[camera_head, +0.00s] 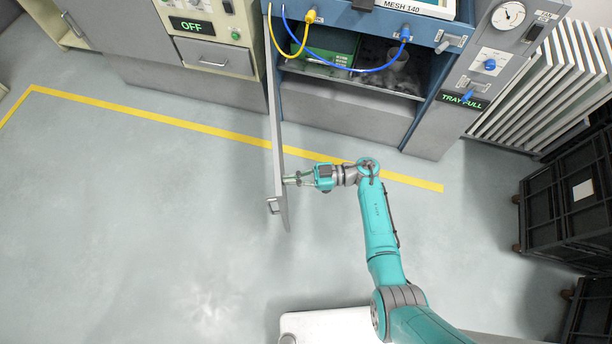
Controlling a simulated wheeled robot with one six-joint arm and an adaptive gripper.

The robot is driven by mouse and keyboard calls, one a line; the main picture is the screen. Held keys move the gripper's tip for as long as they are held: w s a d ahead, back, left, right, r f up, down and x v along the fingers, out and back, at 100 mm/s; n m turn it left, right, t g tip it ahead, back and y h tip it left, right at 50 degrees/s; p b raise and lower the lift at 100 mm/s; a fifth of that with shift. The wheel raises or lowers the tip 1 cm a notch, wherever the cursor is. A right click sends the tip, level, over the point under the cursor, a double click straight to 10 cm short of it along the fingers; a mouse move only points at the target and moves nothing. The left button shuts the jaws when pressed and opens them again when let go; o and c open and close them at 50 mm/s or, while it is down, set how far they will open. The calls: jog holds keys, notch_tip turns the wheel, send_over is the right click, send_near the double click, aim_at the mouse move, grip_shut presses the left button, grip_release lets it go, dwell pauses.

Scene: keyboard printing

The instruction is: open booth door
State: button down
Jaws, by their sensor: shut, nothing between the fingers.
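The booth door (276,150) is a thin grey panel that stands swung out from the left side of the blue booth (425,45). It is seen nearly edge-on, with a small handle (273,205) on its left face near the free end. My gripper (287,180) is shut and empty at the door's right face, close to the free end. Its fingertips seem to touch the panel, but the exact contact is too small to tell.
A yellow hose (289,50) and a blue hose (350,68) hang across the booth front. A beige cabinet with an OFF display (191,26) stands left. White racks (550,85) and black crates (565,195) stand right. The floor left of the door is clear.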

jog(key=shift+a, duration=0.75)
